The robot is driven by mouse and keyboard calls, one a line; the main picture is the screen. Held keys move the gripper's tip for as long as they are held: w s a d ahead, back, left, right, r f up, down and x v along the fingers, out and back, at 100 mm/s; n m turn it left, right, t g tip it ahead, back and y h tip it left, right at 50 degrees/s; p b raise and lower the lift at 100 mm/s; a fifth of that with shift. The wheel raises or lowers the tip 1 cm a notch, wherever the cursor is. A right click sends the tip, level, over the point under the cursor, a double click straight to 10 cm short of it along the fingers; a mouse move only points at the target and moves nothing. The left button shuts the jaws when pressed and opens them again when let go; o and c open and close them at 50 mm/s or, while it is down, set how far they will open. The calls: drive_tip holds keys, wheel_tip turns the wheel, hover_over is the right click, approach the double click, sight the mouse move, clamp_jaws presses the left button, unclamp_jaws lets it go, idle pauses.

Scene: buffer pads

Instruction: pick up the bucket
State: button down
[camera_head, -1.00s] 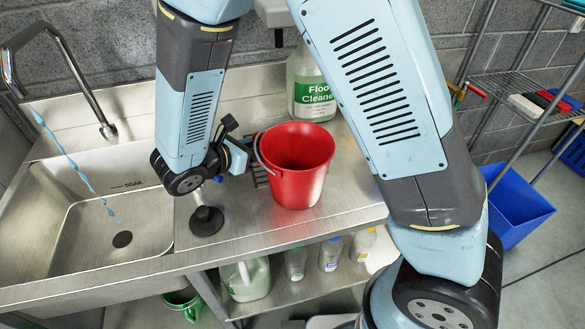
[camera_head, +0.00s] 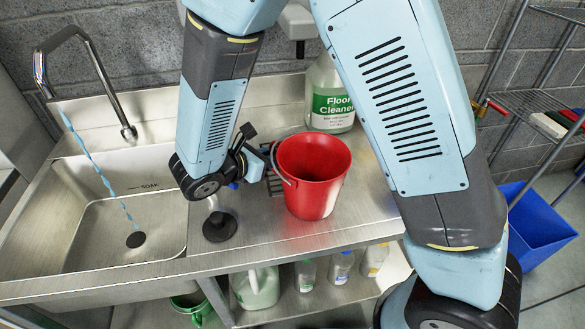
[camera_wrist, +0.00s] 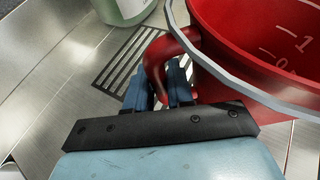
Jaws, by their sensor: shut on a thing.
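The red bucket (camera_head: 313,180) stands upright on the steel counter beside the sink. Its inside shows pale level marks in the wrist view, where the bucket (camera_wrist: 270,40) fills the upper right. A grey wire handle hangs around its rim. My gripper (camera_head: 268,163) is at the bucket's left side in the head view, partly hidden by my arm. In the wrist view my gripper (camera_wrist: 157,92) is shut with its two blue fingers around a red curved loop on the bucket's side. I see no clear gap under the bucket.
A floor cleaner jug (camera_head: 330,100) stands behind the bucket. The sink (camera_head: 110,215) is at the left, under a running tap (camera_head: 85,75). A blue bin (camera_head: 535,222) and a wire rack are at the right.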

sight(282, 147)
drive_tip(key=shift+r, duration=0.45)
wheel_tip(282, 147, up, 2)
drive_tip(key=shift+r, duration=0.25)
drive_tip(key=s+r, duration=0.1)
drive_tip(key=s+d+r, duration=0.1)
drive_tip(key=r, duration=0.1)
drive_tip(key=s+d+r, duration=0.1)
drive_tip(key=s+r, duration=0.1)
drive_tip(key=shift+d+r, duration=0.1)
drive_tip(key=shift+d, duration=0.1)
drive_tip(key=s+d+r, duration=0.4)
drive_tip(key=s+d, duration=0.1)
drive_tip(key=s, duration=0.3)
drive_tip(key=shift+r, duration=0.2)
drive_tip(key=c, duration=1.6)
unclamp_jaws()
clamp_jaws()
